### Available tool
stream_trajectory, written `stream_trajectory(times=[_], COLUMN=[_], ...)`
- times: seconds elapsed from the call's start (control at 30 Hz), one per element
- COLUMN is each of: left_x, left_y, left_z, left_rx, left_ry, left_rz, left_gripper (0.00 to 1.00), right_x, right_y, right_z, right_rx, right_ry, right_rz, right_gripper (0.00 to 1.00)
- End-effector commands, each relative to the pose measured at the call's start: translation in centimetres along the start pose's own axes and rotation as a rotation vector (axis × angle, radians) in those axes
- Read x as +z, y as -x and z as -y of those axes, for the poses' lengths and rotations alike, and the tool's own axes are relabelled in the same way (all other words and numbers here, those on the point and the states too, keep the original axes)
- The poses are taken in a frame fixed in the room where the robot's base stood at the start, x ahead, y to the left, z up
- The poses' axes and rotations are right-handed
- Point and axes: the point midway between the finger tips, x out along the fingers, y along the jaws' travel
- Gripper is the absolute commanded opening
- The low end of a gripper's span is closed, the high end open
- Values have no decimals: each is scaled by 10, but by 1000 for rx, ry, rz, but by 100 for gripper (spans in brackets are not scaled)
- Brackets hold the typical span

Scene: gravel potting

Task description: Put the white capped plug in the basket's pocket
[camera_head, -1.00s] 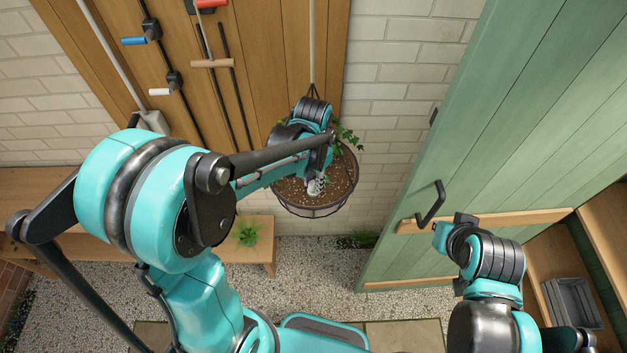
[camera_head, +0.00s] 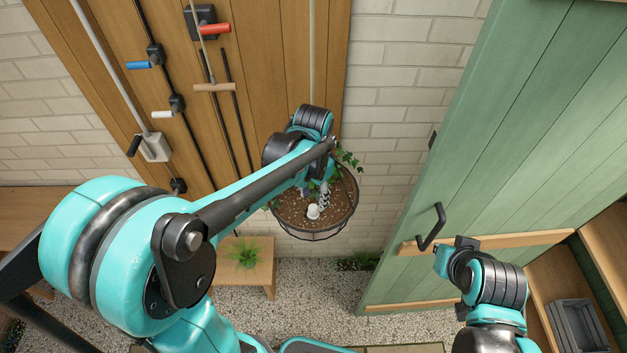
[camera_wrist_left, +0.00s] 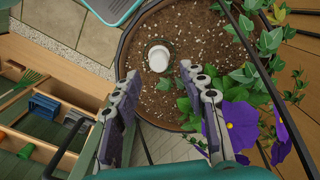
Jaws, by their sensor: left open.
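The white capped plug (camera_head: 313,211) stands in the brown soil of the round hanging basket (camera_head: 316,238), with only its pale cap clearly showing. In the left wrist view the plug (camera_wrist_left: 158,57) is upright in the soil, ahead of the fingertips. My left gripper (camera_head: 315,193) is over the basket, above and behind the plug. Its two dark fingers (camera_wrist_left: 165,88) are apart with nothing between them.
Ivy (camera_wrist_left: 262,45) and purple flowers (camera_wrist_left: 240,125) grow at the basket's side, close to the left gripper's finger. A low wooden bench (camera_head: 258,275) with a small plant stands lower left. The green door (camera_head: 500,150) is at right, with a grey crate (camera_head: 575,325) beyond.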

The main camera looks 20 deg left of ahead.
Motion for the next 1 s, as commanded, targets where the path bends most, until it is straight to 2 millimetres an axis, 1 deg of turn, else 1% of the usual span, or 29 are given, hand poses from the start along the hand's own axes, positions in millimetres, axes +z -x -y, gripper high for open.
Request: stream_trajectory(times=[0.03, 0.2, 0.3, 0.4, 0.47, 0.57, 0.67, 0.77, 0.9, 1.0], left_x=[0, 1, 0, 0, 2, 13, 34, 58, 87, 101], left_y=[13, 48, 64, 73, 76, 81, 84, 83, 76, 69], left_z=[0, 0, 0, 0, 0, -1, -2, -5, -7, -8], left_rx=[0, 0, 0, 0, -3, -19, -51, -88, -129, -147], left_ry=[0, 0, 0, 1, 6, 41, 114, 211, 339, 410], left_rz=[0, 0, 0, 0, -7, -46, -130, -244, -405, -500], left_gripper=[43, 43, 43, 43, 43, 43, 43, 43, 43, 43], right_x=[0, 0, -1, -1, -1, -1, -1, -1, 0, 0], right_y=[0, 1, 1, 1, 1, 1, 1, 1, 1, 1], right_z=[0, 0, 0, 0, 0, 0, 0, 0, 0, 0], right_rx=[0, 0, 0, 0, 0, 0, 0, 0, 0, 0], right_ry=[0, 0, 0, 0, 0, 0, 0, 0, 0, 0], right_rz=[0, 0, 0, 0, 0, 0, 0, 0, 0, 0], right_gripper=[0, 0, 0, 0, 0, 0, 0, 0, 0, 0])
